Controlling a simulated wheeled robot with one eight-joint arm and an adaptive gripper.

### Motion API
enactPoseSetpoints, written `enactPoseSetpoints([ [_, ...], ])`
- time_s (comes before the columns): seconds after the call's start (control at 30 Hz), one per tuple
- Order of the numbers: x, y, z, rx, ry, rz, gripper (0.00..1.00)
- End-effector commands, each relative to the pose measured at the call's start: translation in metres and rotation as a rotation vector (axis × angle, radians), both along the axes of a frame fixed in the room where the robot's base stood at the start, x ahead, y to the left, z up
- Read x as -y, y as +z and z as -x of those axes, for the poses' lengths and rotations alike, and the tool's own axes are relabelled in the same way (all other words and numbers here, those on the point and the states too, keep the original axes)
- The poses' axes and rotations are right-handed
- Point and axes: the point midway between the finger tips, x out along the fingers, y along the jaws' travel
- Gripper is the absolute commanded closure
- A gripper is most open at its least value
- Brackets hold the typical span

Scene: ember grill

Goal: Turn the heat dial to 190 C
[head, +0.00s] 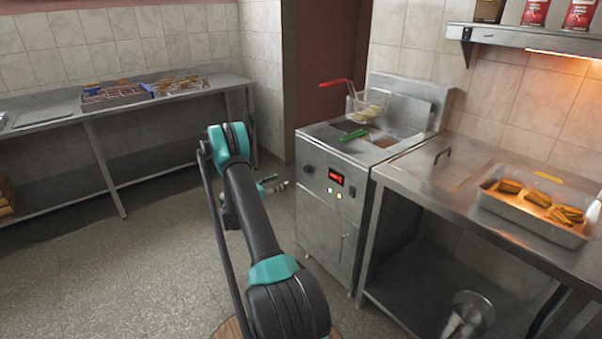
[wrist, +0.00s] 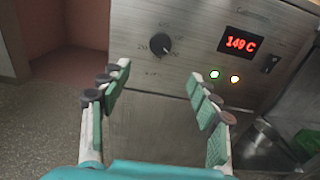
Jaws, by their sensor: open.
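The heat dial (wrist: 160,45) is a black round knob with a pale pointer mark on the fryer's steel front panel, with printed marks around it. It also shows in the head view (head: 308,169) at the panel's left. The red display (wrist: 239,43) reads 149 C; in the head view the display (head: 336,178) is too small to read. My gripper (wrist: 162,95) is open and empty, its green-padded fingers spread below and either side of the dial, apart from it. In the head view my gripper (head: 272,186) is in front of the fryer, partly hidden by my arm.
Beside the display are a black switch (wrist: 270,64) and two lit lamps (wrist: 224,76). A fry basket with a red handle (head: 337,83) sits on the fryer. A steel counter with a food tray (head: 482,203) stands at right. The floor at left is free.

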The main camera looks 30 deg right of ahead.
Motion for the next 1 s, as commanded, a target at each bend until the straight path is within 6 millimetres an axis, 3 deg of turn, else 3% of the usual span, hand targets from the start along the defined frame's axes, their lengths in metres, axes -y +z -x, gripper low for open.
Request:
enactPoseSetpoints([
  [0.6, 0.119, 0.0, -0.009, 0.002, -0.001, -0.001, 0.38],
  [0.8, 0.138, 0.0, -0.011, 0.002, 0.0, -0.001, 0.38],
  [1.0, 0.144, 0.0, -0.012, 0.002, 0.001, -0.002, 0.38],
])
